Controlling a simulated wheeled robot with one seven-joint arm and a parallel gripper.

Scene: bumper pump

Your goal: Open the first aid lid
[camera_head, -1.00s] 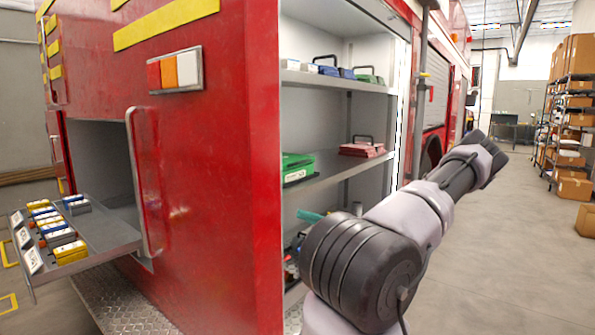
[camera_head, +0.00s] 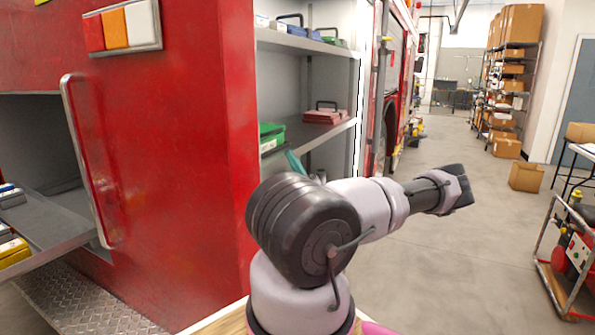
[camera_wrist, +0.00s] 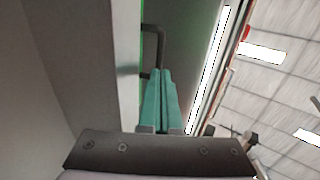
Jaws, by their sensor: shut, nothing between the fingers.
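My gripper (camera_wrist: 160,74) has teal fingers pressed together with nothing between them in the wrist view. In the head view part of the gripper (camera_head: 293,160) shows behind my arm, in front of the open compartment. A green box (camera_head: 271,132) with a white label sits on the middle shelf, partly hidden by the red body panel. In the wrist view a dark handle (camera_wrist: 161,34) and a green strip lie just past the fingertips. I cannot tell which box they belong to. No first aid marking is readable, so I cannot tell which lid is meant.
A red case (camera_head: 322,117) lies on the middle shelf (camera_head: 305,137), with other cases on the upper shelf (camera_head: 290,42). A pulled-out tray (camera_head: 48,243) and a grab handle (camera_head: 82,165) are at left. Floor at right is open, with a cart (camera_head: 572,260) at the edge.

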